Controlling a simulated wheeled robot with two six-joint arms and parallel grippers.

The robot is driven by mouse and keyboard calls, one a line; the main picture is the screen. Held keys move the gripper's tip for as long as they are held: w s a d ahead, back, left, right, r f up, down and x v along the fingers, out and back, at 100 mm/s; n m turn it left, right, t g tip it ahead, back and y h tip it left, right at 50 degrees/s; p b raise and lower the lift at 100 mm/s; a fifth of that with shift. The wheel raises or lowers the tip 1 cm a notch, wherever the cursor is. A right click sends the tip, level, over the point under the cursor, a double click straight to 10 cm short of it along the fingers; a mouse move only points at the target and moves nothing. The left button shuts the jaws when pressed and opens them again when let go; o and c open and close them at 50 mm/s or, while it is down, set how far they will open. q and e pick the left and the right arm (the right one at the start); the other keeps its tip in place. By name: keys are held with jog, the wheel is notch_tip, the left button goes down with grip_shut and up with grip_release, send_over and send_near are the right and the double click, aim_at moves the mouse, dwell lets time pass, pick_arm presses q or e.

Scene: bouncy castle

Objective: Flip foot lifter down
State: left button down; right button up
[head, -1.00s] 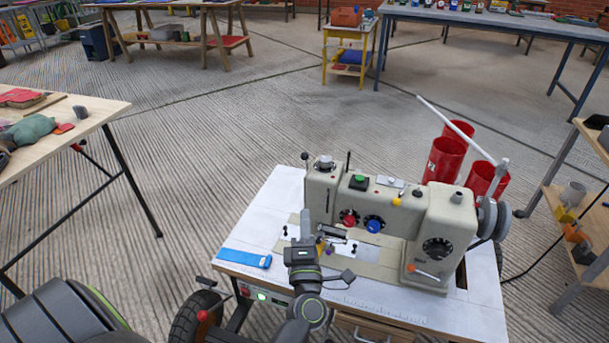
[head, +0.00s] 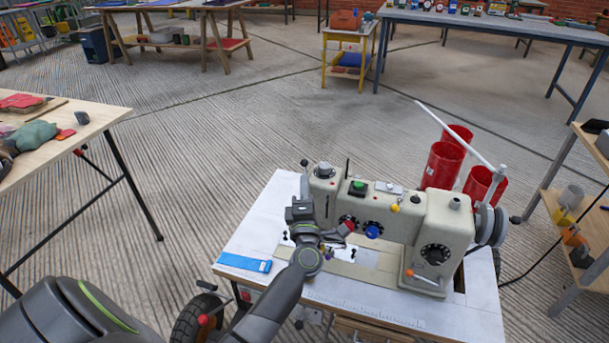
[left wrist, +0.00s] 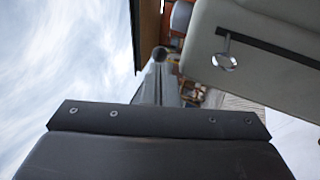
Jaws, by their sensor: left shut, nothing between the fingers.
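The cream sewing machine (head: 440,225) stands on a white-topped table (head: 270,225). My left gripper (head: 303,190) is raised at the left end of the machine head, close beside it; contact cannot be told. It is shut and empty. In the left wrist view the machine's pale casing (left wrist: 275,55) fills the upper right, with a dark slot and a small shiny metal piece (left wrist: 226,58) at it. I cannot tell whether that piece is the foot lifter. In the head view my arm hides the needle area, and I cannot make out the lifter. My right gripper is not in view.
A blue strip (head: 244,263) lies at the table's left edge. Red cylinders (head: 442,163) stand behind the machine, and a white rod (head: 455,135) rises at its right end. A wooden bench (head: 75,130) is at the left, shelves (head: 575,225) at the right. The floor between is clear.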

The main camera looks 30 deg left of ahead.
aim_at(306, 171)
pick_arm(q)
jog(key=x, duration=0.2)
jog(key=shift+w+a+r, duration=0.15)
jog(key=shift+w, duration=0.1)
jog(key=shift+w+a, duration=0.1)
